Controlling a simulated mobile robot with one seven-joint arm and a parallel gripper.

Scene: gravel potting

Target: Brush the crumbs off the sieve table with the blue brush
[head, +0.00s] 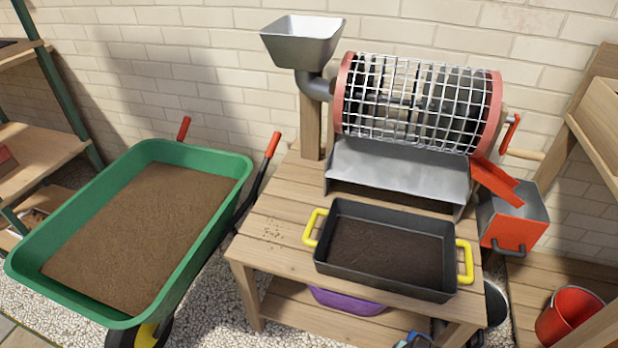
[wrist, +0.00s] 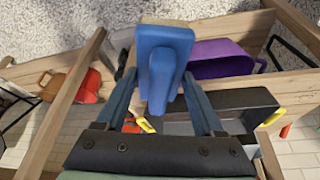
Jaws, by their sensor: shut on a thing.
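The sieve table (head: 265,262) is a slatted wooden bench. Brown crumbs (head: 270,240) are scattered on its top, left of a black tray (head: 335,272) with yellow handles. The blue brush (wrist: 165,45) is in the wrist view, between the fingers of my gripper (wrist: 163,80), which is shut on it. The brush's bristles are mostly hidden. In the head view, a small blue part (head: 413,339) shows at the bottom edge, in front of the table and below its top; I cannot tell whether it is brush or gripper. My gripper is away from the crumbs.
The dark-soil tray stands at the table's front right. Behind it is the drum sieve (head: 415,105) with a grey hopper (head: 303,42). A green wheelbarrow (head: 200,158) stands left. A purple tub (head: 345,302) sits under the tabletop. A red bucket (head: 568,315) stands right.

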